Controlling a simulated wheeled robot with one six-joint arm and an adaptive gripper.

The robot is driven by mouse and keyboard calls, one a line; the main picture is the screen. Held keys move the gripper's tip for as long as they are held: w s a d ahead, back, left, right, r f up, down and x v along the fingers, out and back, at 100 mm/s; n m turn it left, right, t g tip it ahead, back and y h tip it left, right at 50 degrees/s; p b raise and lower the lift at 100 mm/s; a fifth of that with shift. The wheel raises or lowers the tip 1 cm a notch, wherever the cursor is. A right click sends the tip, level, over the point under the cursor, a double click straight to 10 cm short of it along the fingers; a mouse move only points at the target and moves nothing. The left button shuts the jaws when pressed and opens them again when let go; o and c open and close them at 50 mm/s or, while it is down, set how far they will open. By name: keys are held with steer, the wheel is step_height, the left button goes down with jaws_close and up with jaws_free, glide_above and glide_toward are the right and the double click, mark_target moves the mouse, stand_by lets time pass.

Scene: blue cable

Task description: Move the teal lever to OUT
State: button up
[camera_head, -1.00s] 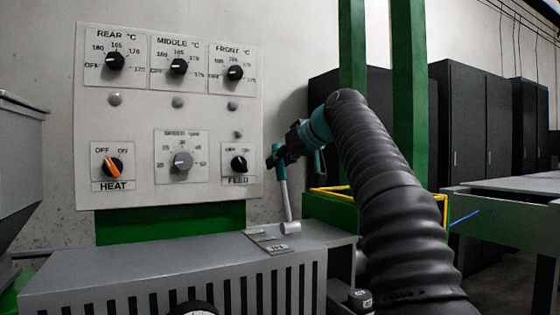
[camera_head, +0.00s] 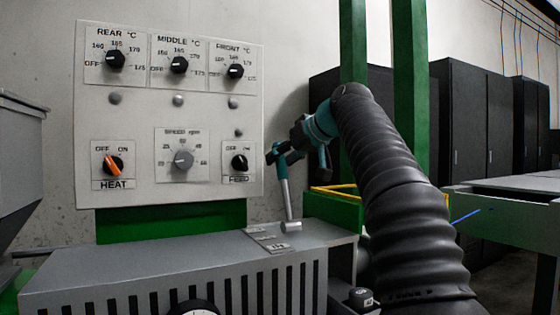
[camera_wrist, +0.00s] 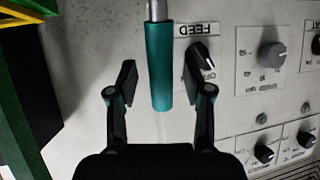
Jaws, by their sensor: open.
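The lever has a teal grip (camera_head: 281,166) on a pale metal rod, which rises nearly upright from a pivot (camera_head: 290,227) on top of the grey machine housing. In the wrist view the teal grip (camera_wrist: 159,65) hangs between the two fingers, with a gap on each side. My gripper (camera_wrist: 164,76) is open around the grip and not closed on it. In the head view my gripper (camera_head: 279,153) is at the upper end of the lever and partly covers it. Small label plates (camera_head: 265,240) lie beside the pivot; their words are too small to read.
A white control panel (camera_head: 222,127) with several knobs stands just behind and left of the lever. The FEED knob (camera_head: 239,162) is close to my gripper; it also shows beside the right finger in the wrist view (camera_wrist: 203,60). Green posts (camera_head: 409,90) stand behind my arm.

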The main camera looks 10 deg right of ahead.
steer(key=v, duration=1)
steer(key=shift+s, duration=0.2)
steer(key=shift+d+r, duration=0.1)
steer(key=shift+d, duration=0.05)
